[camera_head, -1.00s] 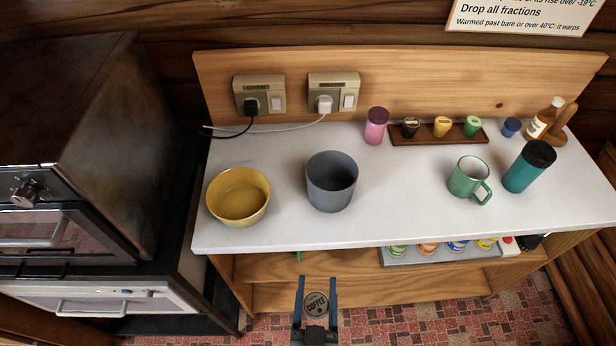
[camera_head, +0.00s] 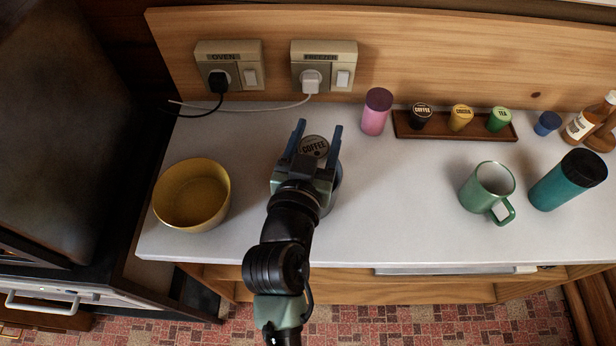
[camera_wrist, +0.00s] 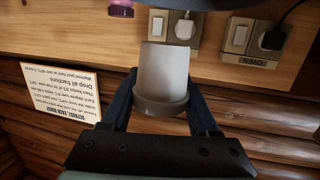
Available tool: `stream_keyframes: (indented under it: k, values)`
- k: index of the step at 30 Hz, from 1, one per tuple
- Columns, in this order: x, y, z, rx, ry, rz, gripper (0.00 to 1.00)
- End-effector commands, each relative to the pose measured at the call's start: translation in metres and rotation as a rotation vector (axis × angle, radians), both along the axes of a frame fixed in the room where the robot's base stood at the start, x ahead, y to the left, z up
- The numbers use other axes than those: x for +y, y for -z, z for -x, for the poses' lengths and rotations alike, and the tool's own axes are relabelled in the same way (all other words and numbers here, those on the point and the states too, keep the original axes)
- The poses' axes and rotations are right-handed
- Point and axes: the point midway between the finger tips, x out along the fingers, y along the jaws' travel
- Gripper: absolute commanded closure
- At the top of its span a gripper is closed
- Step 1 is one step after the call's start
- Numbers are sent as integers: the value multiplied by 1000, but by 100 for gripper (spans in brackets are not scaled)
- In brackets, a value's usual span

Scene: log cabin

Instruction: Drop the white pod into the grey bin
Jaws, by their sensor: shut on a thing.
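My gripper (camera_head: 319,127) is shut on the white pod (camera_head: 313,147), whose dark lid reads COFFEE. In the wrist view the pod (camera_wrist: 163,75) is a pale tapered cup with a grey rim, between the two blue fingers. The grey bin (camera_head: 337,186) stands on the white counter, mostly hidden behind my gripper and wrist; a strip of its right side shows. My gripper and the pod overlap the bin in the head view; the exact height above it cannot be told. A dark curved edge at the top of the wrist view may be the bin.
A yellow bowl (camera_head: 192,194) stands left of the bin. A green mug (camera_head: 489,188) and a teal bottle (camera_head: 566,181) stand at right. A pink jar (camera_head: 376,112) and a wooden tray (camera_head: 470,132) with small canisters stand at the back. Two sockets with plugged cords are behind.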

Motion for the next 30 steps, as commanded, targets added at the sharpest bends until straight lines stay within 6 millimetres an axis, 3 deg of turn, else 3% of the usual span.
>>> stream_keyframes:
  k: [13,24,25,30]
  values:
    - [0,52,0,1,-1,2,91]
    - [0,57,0,1,-2,0,91]
    - [0,57,0,1,-2,0,37]
    - [0,57,0,1,-2,0,7]
